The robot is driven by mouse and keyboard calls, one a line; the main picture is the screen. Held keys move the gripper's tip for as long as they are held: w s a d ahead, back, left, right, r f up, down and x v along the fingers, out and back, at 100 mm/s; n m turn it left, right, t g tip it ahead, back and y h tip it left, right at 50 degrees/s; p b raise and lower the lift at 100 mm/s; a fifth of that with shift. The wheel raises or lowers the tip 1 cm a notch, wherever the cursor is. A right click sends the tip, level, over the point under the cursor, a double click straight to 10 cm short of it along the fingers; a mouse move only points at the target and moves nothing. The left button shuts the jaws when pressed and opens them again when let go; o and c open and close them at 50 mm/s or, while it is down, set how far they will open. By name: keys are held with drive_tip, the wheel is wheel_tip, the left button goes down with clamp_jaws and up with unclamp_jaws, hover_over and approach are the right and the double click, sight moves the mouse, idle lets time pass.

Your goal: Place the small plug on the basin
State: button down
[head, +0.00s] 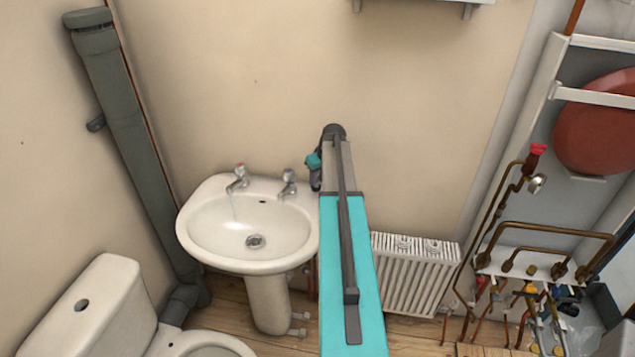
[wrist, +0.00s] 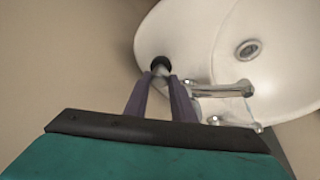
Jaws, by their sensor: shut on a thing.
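The white basin (head: 205,240) stands on a pedestal against the wall, with a drain in its bowl. Its rim and bowl also show in the wrist view (wrist: 290,70). My gripper (wrist: 162,74) is shut on the small plug (wrist: 160,62), a small dark round piece at its fingertips. In the wrist view the plug appears over the basin's rim, beside a tap. I cannot tell whether it touches the rim. In the head view my gripper (head: 315,170) is at the basin's right back corner, partly behind my arm, and the plug cannot be made out.
Two chrome taps, left (head: 238,180) and right (head: 288,184), stand on the basin's back ledge; the right one is close to my gripper. Water appears to run from the left tap. A toilet (head: 95,310) is at lower left, a radiator (head: 410,275) right of the basin.

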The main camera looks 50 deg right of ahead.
drive_tip(key=shift+f+p, duration=0.4)
drive_tip(key=shift+f, duration=0.75)
drive_tip(key=shift+f, duration=0.15)
drive_tip(key=c, duration=1.5)
unclamp_jaws()
drive_tip(key=shift+s+r, duration=0.1)
drive_tip(key=shift+r, duration=0.15)
drive_tip(key=shift+b+v, duration=1.65)
drive_tip(key=shift+v, duration=4.3)
